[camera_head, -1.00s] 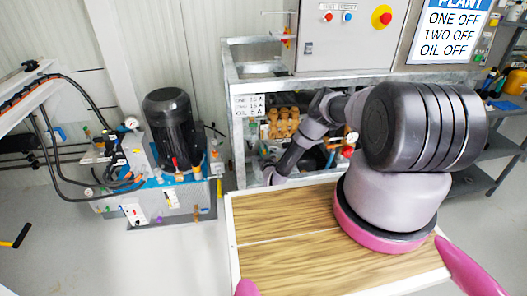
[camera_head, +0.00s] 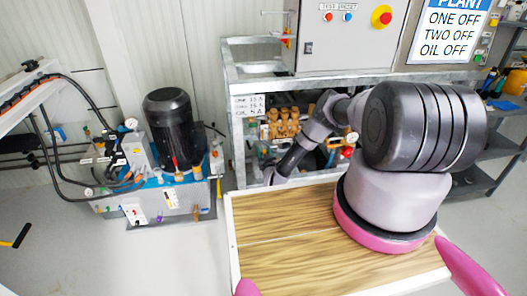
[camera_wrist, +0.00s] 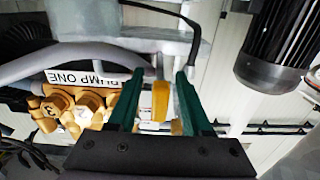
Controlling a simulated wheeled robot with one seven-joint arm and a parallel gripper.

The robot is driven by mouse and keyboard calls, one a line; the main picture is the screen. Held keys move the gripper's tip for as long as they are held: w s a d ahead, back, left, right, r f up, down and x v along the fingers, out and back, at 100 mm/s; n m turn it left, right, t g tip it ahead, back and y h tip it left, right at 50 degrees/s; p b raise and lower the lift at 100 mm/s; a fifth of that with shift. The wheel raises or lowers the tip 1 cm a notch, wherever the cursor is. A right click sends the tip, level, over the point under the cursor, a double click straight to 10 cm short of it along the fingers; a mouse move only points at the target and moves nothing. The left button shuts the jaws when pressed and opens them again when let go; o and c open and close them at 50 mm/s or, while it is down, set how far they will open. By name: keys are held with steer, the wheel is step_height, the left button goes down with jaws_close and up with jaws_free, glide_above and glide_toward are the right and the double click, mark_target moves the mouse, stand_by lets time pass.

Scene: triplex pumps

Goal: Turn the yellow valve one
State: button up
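In the wrist view, a narrow yellow valve handle (camera_wrist: 160,101) stands in the gap between the two green fingers of my gripper (camera_wrist: 160,92). The fingers are apart, with space visible on both sides of the handle. A smaller yellow-brown piece shows low beside the right finger, partly hidden by the gripper body. In the head view, my arm reaches down to the left side of the pump frame. My fingers and the yellow handle cannot be made out there.
A brass pump block (camera_wrist: 75,110) and a PUMP ONE label (camera_wrist: 88,78) lie left of my fingers. A grey pipe and a black cable run close by. In the head view, a metal frame (camera_head: 238,150) surrounds the pump; a black motor unit (camera_head: 168,125) stands to its left.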

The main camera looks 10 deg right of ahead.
steer(key=s, duration=1)
steer(key=shift+s, duration=0.4)
